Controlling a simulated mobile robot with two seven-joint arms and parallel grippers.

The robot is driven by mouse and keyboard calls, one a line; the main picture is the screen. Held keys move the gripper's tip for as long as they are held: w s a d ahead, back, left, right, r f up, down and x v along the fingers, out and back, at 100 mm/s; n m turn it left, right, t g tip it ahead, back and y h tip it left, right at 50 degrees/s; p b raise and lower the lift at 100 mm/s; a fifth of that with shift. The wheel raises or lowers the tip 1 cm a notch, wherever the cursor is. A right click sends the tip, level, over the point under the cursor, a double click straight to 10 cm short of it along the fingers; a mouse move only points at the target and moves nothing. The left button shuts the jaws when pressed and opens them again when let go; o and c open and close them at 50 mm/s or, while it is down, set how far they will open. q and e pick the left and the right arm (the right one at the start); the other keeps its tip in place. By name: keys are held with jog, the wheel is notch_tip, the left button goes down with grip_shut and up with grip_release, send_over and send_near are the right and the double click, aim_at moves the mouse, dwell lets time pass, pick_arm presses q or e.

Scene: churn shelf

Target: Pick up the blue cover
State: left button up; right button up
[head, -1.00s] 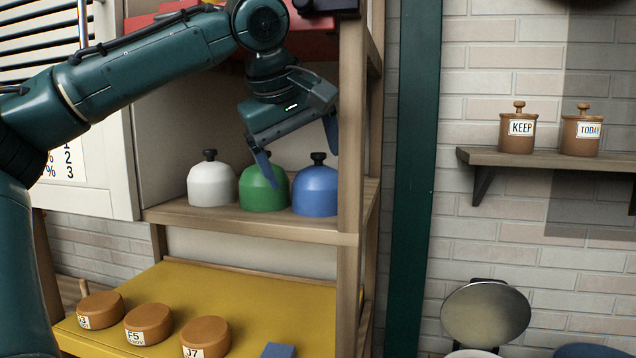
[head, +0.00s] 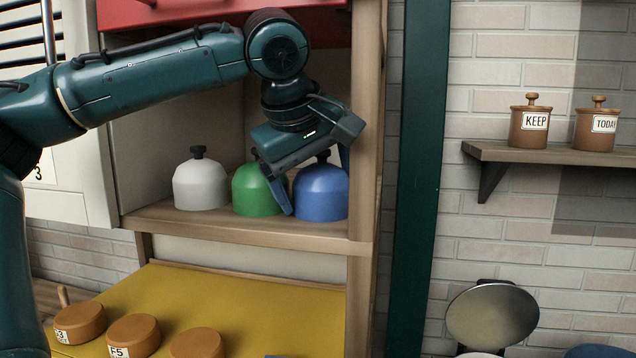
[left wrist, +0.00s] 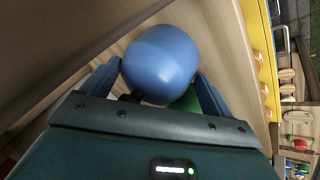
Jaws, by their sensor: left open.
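The blue cover (head: 321,194) is a dome with a dark knob, upright on the wooden shelf at the right end of a row of three covers. My left gripper (head: 316,190) is open over it, one finger on each side, coming down from above. In the left wrist view the blue cover (left wrist: 161,64) lies between the two open fingers (left wrist: 152,82). I cannot tell whether the fingers touch it. The green cover (head: 257,190) stands just left of it, partly behind the left finger. My right gripper is not in view.
A white cover (head: 200,186) stands at the left of the shelf (head: 230,225). A wooden post (head: 363,130) rises close on the right of the blue cover. A red board (head: 215,14) is above my arm. Round brown pieces lie on the yellow surface (head: 240,305) below.

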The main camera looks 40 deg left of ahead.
pick_arm(q)
jog(key=shift+d, duration=0.1)
jog(key=shift+c, duration=0.3)
jog(key=c, duration=0.6)
jog(key=shift+r, duration=0.1)
jog(key=shift+r+b, duration=0.15)
jog(key=shift+b, duration=0.2)
jog(key=shift+c, duration=0.4)
jog(key=s+d+b, duration=0.2)
jog(key=s+d, duration=0.1)
jog(key=s, duration=0.5)
jog(key=s+d+b, duration=0.2)
jog(key=s+d, duration=0.1)
jog(key=s, duration=0.6)
jog(key=shift+s, duration=0.1)
